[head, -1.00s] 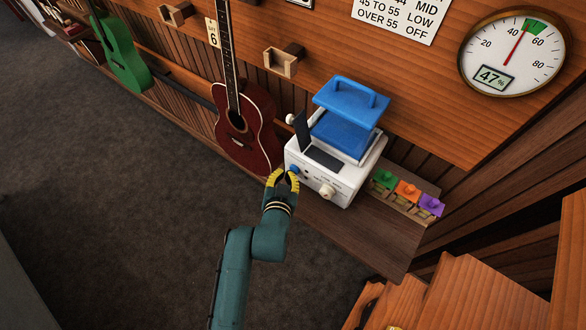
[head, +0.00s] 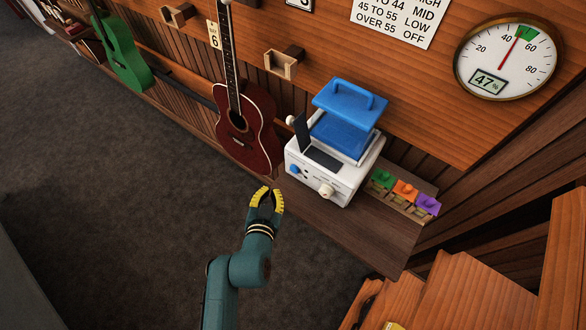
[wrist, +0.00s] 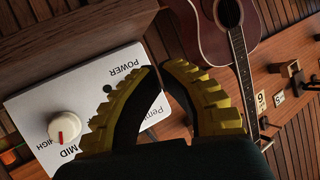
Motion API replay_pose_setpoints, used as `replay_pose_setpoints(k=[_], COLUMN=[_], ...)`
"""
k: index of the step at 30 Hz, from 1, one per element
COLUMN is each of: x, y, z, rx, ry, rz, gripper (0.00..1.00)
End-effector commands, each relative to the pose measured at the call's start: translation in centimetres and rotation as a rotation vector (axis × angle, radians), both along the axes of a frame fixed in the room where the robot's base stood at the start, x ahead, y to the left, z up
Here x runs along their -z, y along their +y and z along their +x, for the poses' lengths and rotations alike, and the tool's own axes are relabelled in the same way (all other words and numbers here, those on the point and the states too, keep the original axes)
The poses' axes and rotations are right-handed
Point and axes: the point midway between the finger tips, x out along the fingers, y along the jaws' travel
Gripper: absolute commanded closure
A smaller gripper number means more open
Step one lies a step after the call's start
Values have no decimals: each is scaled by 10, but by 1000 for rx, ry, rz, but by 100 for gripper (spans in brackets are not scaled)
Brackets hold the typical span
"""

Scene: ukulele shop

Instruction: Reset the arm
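My gripper (head: 271,191) is in front of and below the white humidifier-like machine (head: 318,182), apart from it, with a visible gap between its yellow-and-black fingers. The gripper is empty. In the wrist view the fingers (wrist: 161,70) curve towards each other with a narrow gap at the tips. The machine's white panel (wrist: 125,110) shows behind them with POWER, MID and HIGH lettering. Its cream knob (wrist: 62,127) has a red mark. In the head view the knob (head: 326,191) and a blue button (head: 293,168) sit on the front. The blue lid (head: 349,101) is raised.
The machine stands on a dark wooden shelf (head: 375,235) with green, orange and purple tabbed pieces (head: 404,190) at right. A red guitar (head: 250,135) hangs left of it. A round gauge (head: 507,58) reads 47%. Wooden furniture (head: 475,290) is at lower right.

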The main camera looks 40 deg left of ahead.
Motion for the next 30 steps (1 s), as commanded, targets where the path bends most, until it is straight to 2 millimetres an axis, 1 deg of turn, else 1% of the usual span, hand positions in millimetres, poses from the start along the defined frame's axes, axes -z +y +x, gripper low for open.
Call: replay_pose_setpoints(k=[3,19,20,23,24,26,27,29,30], x=[-1,-1,-1,-24,-41,-75,-99,-136,-160], y=[-1,-1,-7,-33,-47,-69,-85,-110,-129], z=[-5,-5,0,36,55,82,97,115,125], rx=[-1,0,16,106,151,216,257,315,352], ry=[-2,-2,-2,-38,-67,-121,-160,-216,-252], rz=[1,1,1,32,54,97,128,170,195], gripper=[100,100,100,100,100,100,100,100,100])
